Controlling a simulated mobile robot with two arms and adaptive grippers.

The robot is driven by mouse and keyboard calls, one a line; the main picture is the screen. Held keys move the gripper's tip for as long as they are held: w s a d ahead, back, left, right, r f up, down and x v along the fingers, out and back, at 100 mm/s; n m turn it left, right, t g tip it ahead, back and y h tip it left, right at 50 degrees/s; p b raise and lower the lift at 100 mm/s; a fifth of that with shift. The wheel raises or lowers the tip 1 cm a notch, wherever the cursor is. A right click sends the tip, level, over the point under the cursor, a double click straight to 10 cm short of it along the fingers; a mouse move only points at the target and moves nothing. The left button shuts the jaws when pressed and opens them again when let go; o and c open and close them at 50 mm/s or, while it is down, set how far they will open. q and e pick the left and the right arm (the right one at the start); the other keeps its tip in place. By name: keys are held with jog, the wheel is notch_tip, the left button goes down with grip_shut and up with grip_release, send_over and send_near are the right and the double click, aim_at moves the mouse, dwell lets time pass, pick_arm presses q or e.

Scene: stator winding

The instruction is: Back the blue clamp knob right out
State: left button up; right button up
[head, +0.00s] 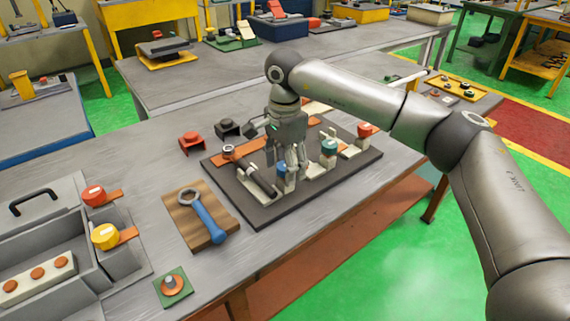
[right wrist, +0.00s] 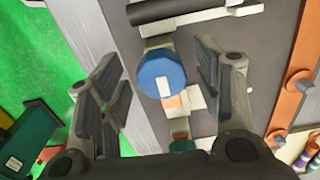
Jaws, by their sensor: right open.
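The blue clamp knob (right wrist: 162,74) is a round disc with a small white mark, on a pale clamp block on the dark fixture plate (head: 255,215). In the head view the blue knob (head: 281,169) is partly hidden by my right gripper (head: 292,168), which points down over it. In the right wrist view the two fingers stand open, one on each side of the knob, with gaps on both sides. I cannot tell how far the fingertips are above it. My left gripper is not in view.
A teal knob (head: 328,147) and a red knob (head: 365,130) stand on the same plate, right of the blue one. A dark rod (head: 260,180) lies close on the left. A blue-handled wrench (head: 208,220) lies on a wooden board. The table's front edge is near.

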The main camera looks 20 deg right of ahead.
jog(key=shift+r, duration=0.1)
notch_tip(320, 180, up, 12)
dwell(0.5)
